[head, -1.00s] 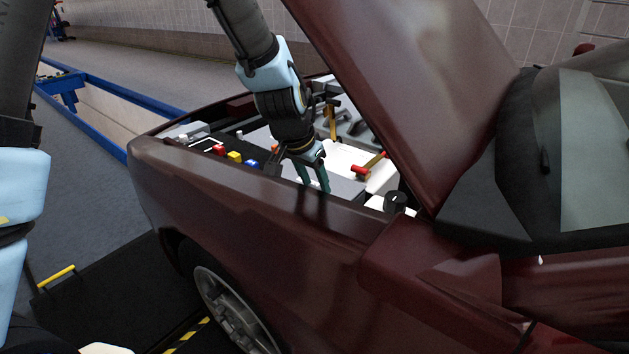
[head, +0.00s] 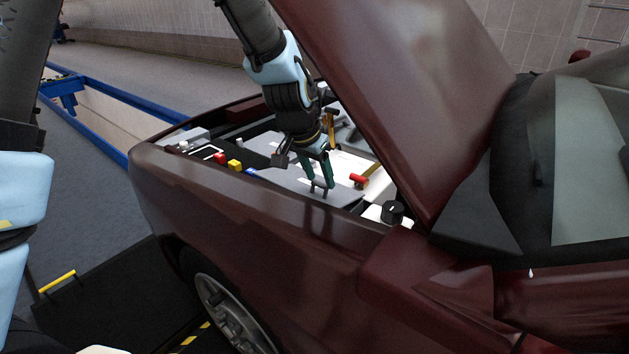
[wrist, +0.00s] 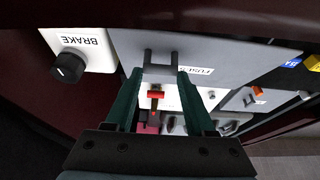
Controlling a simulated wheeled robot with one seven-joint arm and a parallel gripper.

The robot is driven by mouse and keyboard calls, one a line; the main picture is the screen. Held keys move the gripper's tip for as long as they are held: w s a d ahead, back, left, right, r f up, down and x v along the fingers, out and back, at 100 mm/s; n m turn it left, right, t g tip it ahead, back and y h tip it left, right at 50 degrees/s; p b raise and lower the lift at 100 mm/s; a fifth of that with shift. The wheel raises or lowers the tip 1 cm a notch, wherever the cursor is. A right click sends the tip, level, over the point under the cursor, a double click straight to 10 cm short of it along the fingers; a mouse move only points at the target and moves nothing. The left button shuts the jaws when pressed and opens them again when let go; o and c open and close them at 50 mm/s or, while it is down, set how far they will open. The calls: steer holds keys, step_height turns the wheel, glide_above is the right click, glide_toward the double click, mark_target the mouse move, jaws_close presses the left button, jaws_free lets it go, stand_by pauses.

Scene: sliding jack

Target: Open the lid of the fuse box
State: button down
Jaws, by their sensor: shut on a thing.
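The fuse box lid (head: 288,182) is a grey panel in the engine bay, behind the near fender in the head view. In the wrist view the lid (wrist: 225,55) carries a label that seems to read FUSES. A grey bracket-shaped handle (wrist: 160,62) stands on it, and also shows in the head view (head: 318,190). My gripper (head: 319,185) has its teal fingers on this handle. In the wrist view my gripper (wrist: 160,78) is shut on the handle, with fingers on both sides. I cannot tell how far the lid is raised.
The raised maroon hood (head: 390,90) slopes close on the right of my arm. The fender (head: 270,225) edges the bay in front. A black knob (head: 392,211) stands right, by the BRAKE label (wrist: 80,42). A red-ended tool (head: 359,181) and coloured caps (head: 234,165) are nearby.

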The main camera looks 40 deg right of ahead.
steer(key=shift+d+r, duration=0.1)
steer(key=shift+d, duration=0.1)
steer(key=c, duration=0.5)
jaws_free()
steer(key=shift+o, duration=1.3)
steer(key=b+v, duration=0.1)
steer(key=v, duration=0.9)
steer(key=shift+a+r, duration=0.3)
steer(key=shift+c, duration=0.2)
